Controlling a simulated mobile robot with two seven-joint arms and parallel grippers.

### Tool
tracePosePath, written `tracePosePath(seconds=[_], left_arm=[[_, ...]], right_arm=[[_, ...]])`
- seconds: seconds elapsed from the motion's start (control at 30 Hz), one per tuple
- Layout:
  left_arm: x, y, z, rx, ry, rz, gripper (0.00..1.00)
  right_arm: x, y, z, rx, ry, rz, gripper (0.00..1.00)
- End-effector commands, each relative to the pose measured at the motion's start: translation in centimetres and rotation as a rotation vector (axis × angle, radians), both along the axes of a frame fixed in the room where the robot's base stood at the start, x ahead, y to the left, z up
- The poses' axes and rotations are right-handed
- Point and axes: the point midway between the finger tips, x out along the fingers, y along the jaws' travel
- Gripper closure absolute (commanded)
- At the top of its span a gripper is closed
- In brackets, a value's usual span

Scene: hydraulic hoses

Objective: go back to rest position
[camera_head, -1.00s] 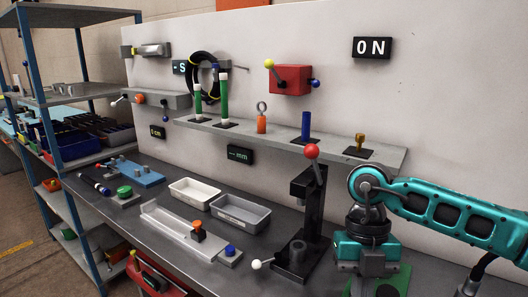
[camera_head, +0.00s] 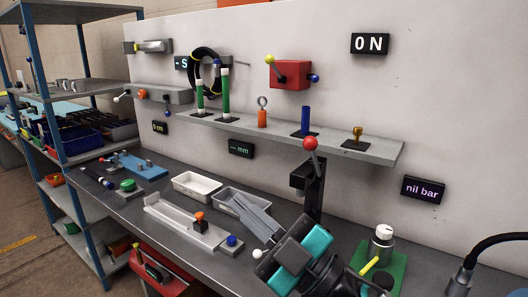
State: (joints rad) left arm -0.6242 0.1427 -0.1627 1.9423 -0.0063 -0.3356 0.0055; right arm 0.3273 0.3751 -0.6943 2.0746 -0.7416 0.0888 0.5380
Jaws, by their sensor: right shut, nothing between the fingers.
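My right gripper (camera_head: 240,203) is in the lower middle of the head view. Its grey fingers are together, with nothing between them, and point up and to the left. They overlap the right end of the grey tray (camera_head: 224,198) in the picture; I cannot tell how high above it they are. The gripper's dark and teal body hides the foot of the black lever press (camera_head: 313,190), whose red ball knob (camera_head: 310,143) shows above. My left gripper is not in view.
A white tray (camera_head: 196,187) and a long pale fixture (camera_head: 180,222) with orange and blue knobs lie to the left. A green-based unit (camera_head: 396,268) and a black hose (camera_head: 492,243) stand at right.

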Motion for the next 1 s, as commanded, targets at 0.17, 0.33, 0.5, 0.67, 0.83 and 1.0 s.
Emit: tracePosePath(seconds=[0.17,0.33,0.5,0.67,0.83,1.0], left_arm=[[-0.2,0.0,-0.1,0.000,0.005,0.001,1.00],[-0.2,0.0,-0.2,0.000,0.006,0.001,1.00],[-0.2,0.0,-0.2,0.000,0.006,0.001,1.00],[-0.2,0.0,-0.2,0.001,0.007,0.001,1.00],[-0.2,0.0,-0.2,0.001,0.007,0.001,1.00],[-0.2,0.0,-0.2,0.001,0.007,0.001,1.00]], right_arm=[[3.6,-7.3,-4.8,0.144,0.380,-0.363,1.00],[2.8,-14.1,-13.4,0.152,0.797,-0.654,1.00],[-2.4,-18.8,-21.8,0.069,1.206,-0.841,1.00],[-7.7,-20.8,-26.3,-0.022,1.472,-0.913,1.00],[-12.9,-21.9,-29.1,-0.112,1.688,-0.941,1.00],[-17.8,-22.6,-30.7,-0.201,1.873,-0.943,1.00]])
